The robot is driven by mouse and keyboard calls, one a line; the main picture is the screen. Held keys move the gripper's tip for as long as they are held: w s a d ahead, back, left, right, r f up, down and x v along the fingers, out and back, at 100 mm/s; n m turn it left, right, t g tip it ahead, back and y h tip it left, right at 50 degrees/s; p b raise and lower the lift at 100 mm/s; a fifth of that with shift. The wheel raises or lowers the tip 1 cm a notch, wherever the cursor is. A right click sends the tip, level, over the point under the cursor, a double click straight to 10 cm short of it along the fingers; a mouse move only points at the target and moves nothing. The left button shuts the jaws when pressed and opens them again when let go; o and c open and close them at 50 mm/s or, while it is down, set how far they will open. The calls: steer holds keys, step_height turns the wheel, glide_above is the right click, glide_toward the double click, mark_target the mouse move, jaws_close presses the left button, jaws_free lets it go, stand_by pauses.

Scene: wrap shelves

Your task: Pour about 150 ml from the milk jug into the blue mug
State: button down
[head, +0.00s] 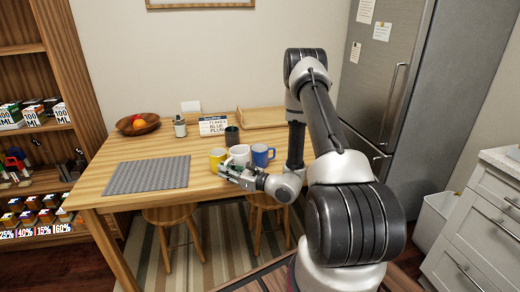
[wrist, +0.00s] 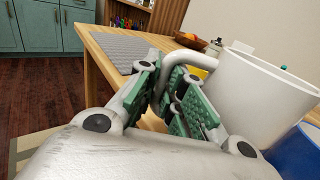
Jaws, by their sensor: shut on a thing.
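The white milk jug (head: 239,154) stands upright near the table's front edge, between a yellow mug and the blue mug (head: 262,155). In the wrist view the jug (wrist: 262,95) is large on the right, with its handle towards my gripper. My gripper (head: 229,172) is at the jug's front left; in the wrist view its green-padded fingers (wrist: 178,100) are closed around the handle. The blue mug also shows in the wrist view (wrist: 302,152), just right of the jug and partly cut off. The inside of the jug and the level in the mug cannot be seen.
The yellow mug (head: 217,158) is close on the jug's left, and a dark cup (head: 232,135) stands behind. A grey mat (head: 148,175) lies at left. A fruit bowl (head: 137,125), a small sign (head: 212,126) and a wooden tray (head: 262,118) are at the back.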

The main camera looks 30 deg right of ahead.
mark_target(231, 160)
stand_by(0.3)
steer(key=shift+w+d+r+m, duration=0.15)
steer(key=shift+d+r+m, duration=0.1)
steer(key=shift+r+m, duration=0.25)
steer(key=shift+w+d+r+m, duration=0.1)
steer(key=shift+d+r+m, duration=0.15)
steer(key=shift+r+m, duration=0.25)
steer(key=shift+w+d+r+m+t, duration=0.15)
steer(key=shift+d+r+m, duration=0.2)
steer(key=shift+r+m, duration=0.1)
steer(key=shift+w+d+r+m+t, duration=0.1)
steer(key=shift+d+r+m+t, duration=0.05)
steer(key=shift+d+r+m, duration=0.25)
steer(key=shift+w+d+r+m+t, duration=0.35)
steer(key=shift+d+r+m, duration=0.3)
steer(key=shift+m, duration=0.4)
steer(key=w+d+r+m, duration=0.1)
steer(key=d+r+m, duration=0.2)
steer(key=r+m, duration=0.2)
steer(key=shift+w+r+t, duration=0.15)
steer(key=shift+r+t, duration=0.15)
steer(key=shift+t, duration=0.15)
steer(key=shift+d+r+m, duration=0.15)
steer(key=shift+r+m, duration=0.15)
steer(key=shift+m, duration=0.1)
steer(key=shift+w+d+m+h+p, duration=0.3)
steer(key=shift+d+m+h+p, duration=0.15)
steer(key=shift+m, duration=0.55)
